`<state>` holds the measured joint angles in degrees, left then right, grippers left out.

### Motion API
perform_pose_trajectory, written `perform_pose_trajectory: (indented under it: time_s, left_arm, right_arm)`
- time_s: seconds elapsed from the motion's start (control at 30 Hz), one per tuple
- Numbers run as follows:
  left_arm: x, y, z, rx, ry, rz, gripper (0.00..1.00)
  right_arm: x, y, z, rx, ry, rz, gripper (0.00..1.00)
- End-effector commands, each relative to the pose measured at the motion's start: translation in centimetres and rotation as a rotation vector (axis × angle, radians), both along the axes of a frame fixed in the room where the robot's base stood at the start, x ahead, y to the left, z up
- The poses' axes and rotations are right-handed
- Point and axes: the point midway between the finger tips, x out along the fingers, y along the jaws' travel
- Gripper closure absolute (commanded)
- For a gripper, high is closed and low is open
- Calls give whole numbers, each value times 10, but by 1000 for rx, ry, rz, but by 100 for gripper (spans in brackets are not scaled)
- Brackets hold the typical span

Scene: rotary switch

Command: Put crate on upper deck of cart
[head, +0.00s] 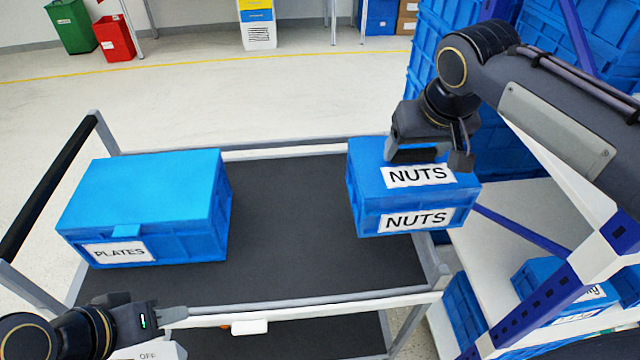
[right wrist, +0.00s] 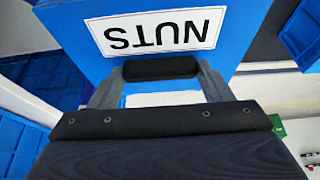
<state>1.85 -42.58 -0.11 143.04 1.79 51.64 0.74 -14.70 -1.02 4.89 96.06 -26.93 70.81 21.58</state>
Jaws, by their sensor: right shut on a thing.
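The blue NUTS crate (head: 362,205) is at the right end of the cart's upper deck (head: 290,215) in the head view. It overlaps the deck's right edge and appears held above it. My right gripper (head: 430,158) is at the crate's top and is shut on it. The crate's label (right wrist: 155,32) shows upside down in the right wrist view, just beyond the gripper (right wrist: 160,70). My left gripper (head: 175,314) is low at the left, by the cart's near edge, away from the crate. Whether its jaws are apart is unclear.
A blue PLATES crate (head: 145,190) sits on the left of the deck. The deck's middle is bare. A white shelf (head: 520,235) with purple posts and blue crates stands at the right. Blue crates are stacked behind it. The cart's black handle (head: 48,185) is at the left.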

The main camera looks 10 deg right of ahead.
Motion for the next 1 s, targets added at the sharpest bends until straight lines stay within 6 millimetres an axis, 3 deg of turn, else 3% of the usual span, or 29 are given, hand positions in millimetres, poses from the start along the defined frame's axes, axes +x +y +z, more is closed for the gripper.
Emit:
perform_pose_trajectory:
  time_s: [0.43,0.7,1.0]
  left_arm:
    - [0,0,4,0,0,0,64]
    - [0,0,2,0,0,0,64]
    - [0,0,1,0,0,0,64]
  right_arm:
    - [35,76,-39,0,1,4,85]
    - [48,103,-77,1,-1,3,85]
    - [55,118,-97,1,0,3,85]
